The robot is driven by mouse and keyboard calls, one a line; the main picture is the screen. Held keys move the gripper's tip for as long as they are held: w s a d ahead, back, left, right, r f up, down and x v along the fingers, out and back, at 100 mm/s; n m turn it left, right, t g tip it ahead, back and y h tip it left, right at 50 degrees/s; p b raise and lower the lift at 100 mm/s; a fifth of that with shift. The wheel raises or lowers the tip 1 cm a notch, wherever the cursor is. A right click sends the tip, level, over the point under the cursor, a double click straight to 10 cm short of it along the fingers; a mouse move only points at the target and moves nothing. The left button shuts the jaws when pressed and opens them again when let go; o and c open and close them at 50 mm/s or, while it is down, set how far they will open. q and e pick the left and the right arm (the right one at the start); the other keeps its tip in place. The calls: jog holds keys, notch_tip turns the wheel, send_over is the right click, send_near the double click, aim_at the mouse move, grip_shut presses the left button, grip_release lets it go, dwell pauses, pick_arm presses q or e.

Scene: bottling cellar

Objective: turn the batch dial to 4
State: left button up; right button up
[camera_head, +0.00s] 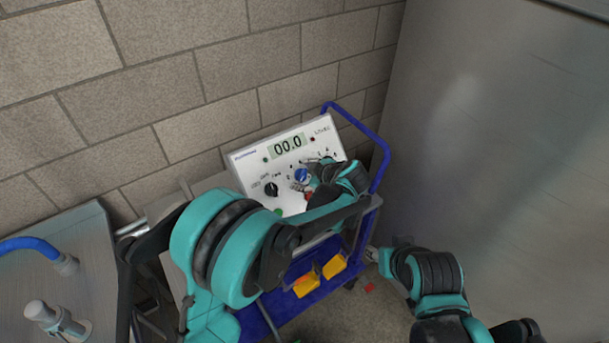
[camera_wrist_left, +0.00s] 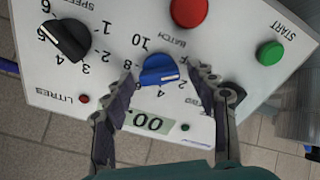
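The blue batch dial (camera_head: 301,175) is on the white control panel (camera_head: 243,168); in the left wrist view the dial (camera_wrist_left: 160,70) appears upside down below the word BATCH. Numbers, among them 4, 6 and 10, ring it. In the head view, my left gripper and wrist are over the panel's right part. My right gripper (camera_head: 376,254) is low, right of the trolley, its fingers too small to judge.
The panel's display (camera_head: 288,145) reads 00.0. A black speed dial (camera_wrist_left: 67,40), a red button (camera_wrist_left: 190,12) and a green START button (camera_wrist_left: 270,55) are close by. The panel stands on a blue-railed trolley (camera_head: 377,150) against a block wall. Yellow items (camera_head: 306,284) lie on its lower shelf.

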pick_arm(q)
jog(key=c, duration=0.9)
jog(key=shift+o, duration=0.2)
jog(key=shift+m, duration=0.3)
jog(key=m, duration=0.4)
jog(key=shift+m, duration=0.4)
jog(key=m, duration=0.4)
jog(key=shift+d+m+t, duration=0.1)
jog(key=shift+m+t, duration=0.2)
jog(key=m, duration=0.5)
jog(key=shift+m+h, duration=0.3)
jog(key=shift+d+m, duration=0.1)
jog(key=shift+m, duration=2.1)
